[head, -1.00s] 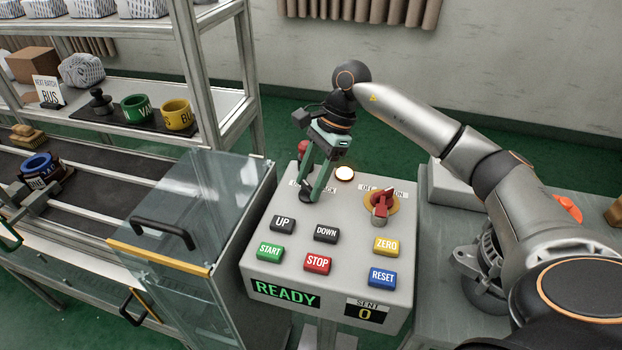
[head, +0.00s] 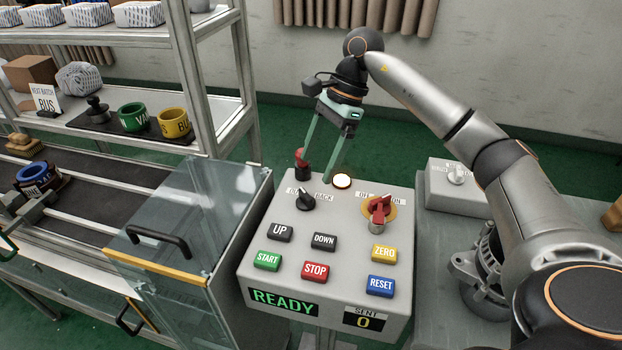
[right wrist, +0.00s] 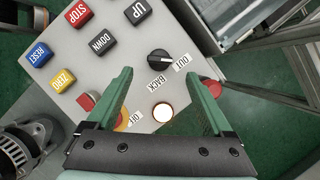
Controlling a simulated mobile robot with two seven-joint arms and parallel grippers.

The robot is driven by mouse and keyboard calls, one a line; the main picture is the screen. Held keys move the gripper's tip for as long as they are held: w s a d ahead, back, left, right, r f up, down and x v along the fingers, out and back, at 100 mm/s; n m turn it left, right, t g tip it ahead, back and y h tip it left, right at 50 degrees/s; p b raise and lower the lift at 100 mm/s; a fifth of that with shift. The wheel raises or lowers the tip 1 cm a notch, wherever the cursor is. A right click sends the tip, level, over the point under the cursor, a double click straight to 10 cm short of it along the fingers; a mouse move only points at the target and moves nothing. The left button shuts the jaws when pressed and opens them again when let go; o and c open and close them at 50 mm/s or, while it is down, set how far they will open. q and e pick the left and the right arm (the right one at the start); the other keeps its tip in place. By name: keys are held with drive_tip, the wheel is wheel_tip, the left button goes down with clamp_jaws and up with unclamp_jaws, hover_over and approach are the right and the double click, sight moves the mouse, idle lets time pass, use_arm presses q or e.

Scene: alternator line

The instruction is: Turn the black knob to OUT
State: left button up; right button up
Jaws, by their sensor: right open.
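The black knob (head: 304,199) sits at the upper left of the grey control panel (head: 345,225), between the OUT and BACK labels. In the right wrist view the knob (right wrist: 160,57) shows a white mark facing right, toward the OUT label (right wrist: 181,62). My right gripper (head: 316,171) is open and empty, above and behind the knob, clear of it. In the right wrist view its two green fingers (right wrist: 158,80) are spread, with the knob beyond their tips. My left gripper is not seen.
A red OFF/ON switch (head: 379,208) and a lit round lamp (head: 341,181) stand near the knob. A red-topped button (head: 302,160) is behind the left finger. Several push buttons fill the panel front. A glass guard (head: 190,225) borders the left.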

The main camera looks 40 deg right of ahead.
drive_tip(key=v, duration=0.5)
drive_tip(key=shift+d+r, duration=0.1)
drive_tip(key=shift+r, duration=0.25)
